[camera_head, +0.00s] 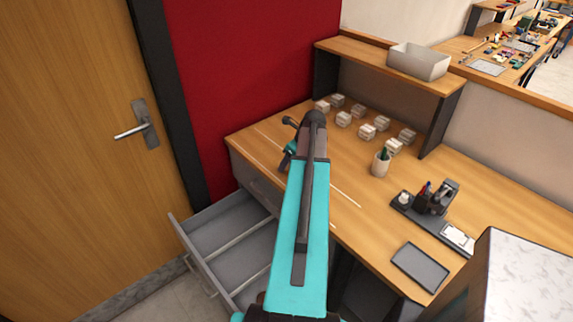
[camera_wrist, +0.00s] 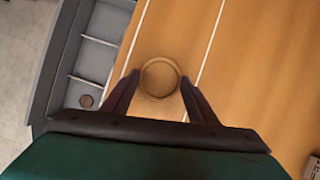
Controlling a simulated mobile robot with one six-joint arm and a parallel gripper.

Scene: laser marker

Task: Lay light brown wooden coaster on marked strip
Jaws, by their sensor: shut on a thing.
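The light brown wooden coaster (camera_wrist: 160,77) is round with a raised rim and sits between the fingertips of my gripper (camera_wrist: 160,79) in the wrist view. My gripper is shut on it. Behind it lies the marked strip (camera_wrist: 178,28), a band of desk top between two white lines. The coaster appears within the band, towards the left line; I cannot tell whether it touches the desk. In the head view my gripper (camera_head: 290,156) is over the desk's left end, mostly behind my arm, and the coaster is hidden.
Several pale blocks (camera_head: 367,131), a cup (camera_head: 380,163), a dark organizer (camera_head: 413,210) and a dark tray (camera_head: 420,266) stand on the desk (camera_head: 340,165).

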